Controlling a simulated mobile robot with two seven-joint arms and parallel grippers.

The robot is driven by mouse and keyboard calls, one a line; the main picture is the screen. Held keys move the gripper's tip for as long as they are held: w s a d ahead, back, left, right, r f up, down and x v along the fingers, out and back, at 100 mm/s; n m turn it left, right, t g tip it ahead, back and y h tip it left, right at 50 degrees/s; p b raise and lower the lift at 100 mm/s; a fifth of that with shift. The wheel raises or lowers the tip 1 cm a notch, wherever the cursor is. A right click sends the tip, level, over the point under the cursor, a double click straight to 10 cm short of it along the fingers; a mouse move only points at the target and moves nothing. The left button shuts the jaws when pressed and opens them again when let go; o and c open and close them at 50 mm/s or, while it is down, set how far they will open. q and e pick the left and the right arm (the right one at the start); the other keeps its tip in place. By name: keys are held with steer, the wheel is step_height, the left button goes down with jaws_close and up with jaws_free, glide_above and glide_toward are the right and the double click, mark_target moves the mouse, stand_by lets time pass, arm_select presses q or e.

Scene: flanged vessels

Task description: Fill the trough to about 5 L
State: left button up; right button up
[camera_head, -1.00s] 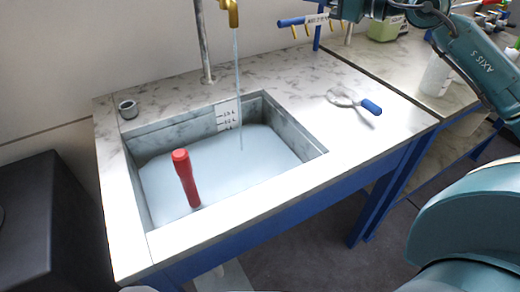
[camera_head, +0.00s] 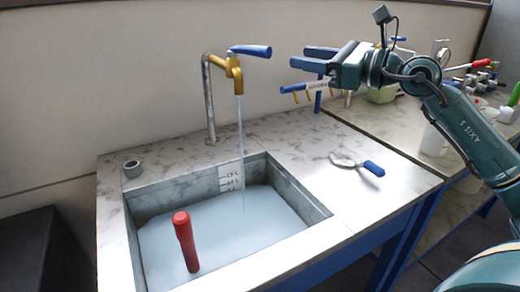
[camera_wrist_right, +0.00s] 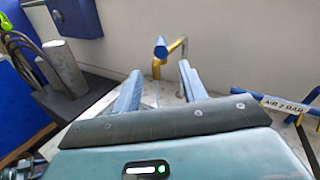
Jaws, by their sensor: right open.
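The trough (camera_head: 318,218) is a square basin sunk in the marbled counter, with pale water (camera_head: 225,232) in it. A white scale label (camera_head: 230,177) is on its back wall; the water surface lies near the lowest mark, too small to read exactly. A red standpipe (camera_head: 185,242) stands in the water. The brass tap (camera_head: 235,72) has a blue lever (camera_head: 250,50) and runs a thin stream into the trough. My right gripper (camera_head: 308,58) is open and empty, right of the lever and apart from it. In the wrist view the lever (camera_wrist_right: 161,46) shows beyond the open fingers (camera_wrist_right: 160,88).
A blue air pipe (camera_head: 305,87) with brass outlets is just below my right gripper. A round hoop with a blue handle (camera_head: 373,168) lies on the counter's right side. A second bench (camera_head: 390,128) holds bottles and valves.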

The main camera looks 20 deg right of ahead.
steer(key=p, duration=0.3)
glide_toward(246, 50)
steer(key=w, duration=0.2)
steer(key=p+x, duration=0.1)
steer(key=x, duration=0.4)
steer(key=shift+w+a, duration=0.1)
steer(key=shift+w, duration=0.15)
arm_select(q)
steer(key=shift+s+a+r+m+p, duration=0.1)
steer(key=shift+r+m+p, duration=0.1)
steer(key=shift+r, duration=0.45)
steer(key=shift+s+a+r+m+p, duration=0.1)
steer(key=shift+r+m+p, duration=0.1)
steer(key=shift+r, duration=0.4)
arm_select(e)
steer(key=shift+w+a, duration=0.4)
steer(key=shift+w, duration=0.2)
steer(key=c, duration=0.6)
arm_select(q)
steer(key=shift+w, duration=0.15)
arm_select(e)
jaws_close()
steer(key=shift+f, duration=0.1)
